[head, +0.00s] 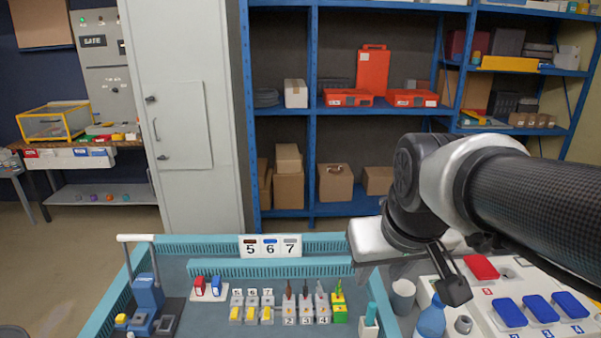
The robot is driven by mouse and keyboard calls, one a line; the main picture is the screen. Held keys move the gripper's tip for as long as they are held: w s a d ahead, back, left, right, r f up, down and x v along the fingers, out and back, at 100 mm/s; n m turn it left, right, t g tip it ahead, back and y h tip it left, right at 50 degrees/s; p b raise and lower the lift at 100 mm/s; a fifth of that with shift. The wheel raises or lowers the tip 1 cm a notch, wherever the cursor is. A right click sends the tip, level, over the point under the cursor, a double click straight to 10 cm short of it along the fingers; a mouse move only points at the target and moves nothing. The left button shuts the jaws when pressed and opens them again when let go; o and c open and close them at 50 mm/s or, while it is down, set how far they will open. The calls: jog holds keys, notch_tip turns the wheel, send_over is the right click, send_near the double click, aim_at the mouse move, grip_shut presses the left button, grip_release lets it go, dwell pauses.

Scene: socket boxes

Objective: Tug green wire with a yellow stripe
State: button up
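A green wire (339,289) stands up from a green and yellow terminal block (340,313) at the right end of a row of small terminals on the bench. Its yellow stripe is too small to make out. One dark finger shows clearly at the right, and what looks like the other shows at the left edge of the white hand. They look spread, with nothing seen between them.
Darker wires (304,289) stand close left of the green one, in grey terminals. A teal-topped peg (371,313), a grey cup (403,296) and a blue bottle (431,320) stand to the right. A panel with blue switches (540,308) lies beyond. A blue lever device (148,295) is far left.

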jog(key=w+f+n+b, duration=0.1)
jog(key=w+f, duration=0.3)
jog(key=w, duration=0.3)
jog(key=w+f+b, duration=0.1)
jog(key=w+f, duration=0.3)
jog(key=w, duration=0.2)
jog(key=n+g+y, duration=0.1)
send_near(340, 285)
jog(key=x, duration=1)
jog(key=shift+w+a+f+b, duration=0.1)
jog(key=shift+a+f+b, duration=0.05)
jog(key=shift+f+b, duration=0.2)
grip_shut()
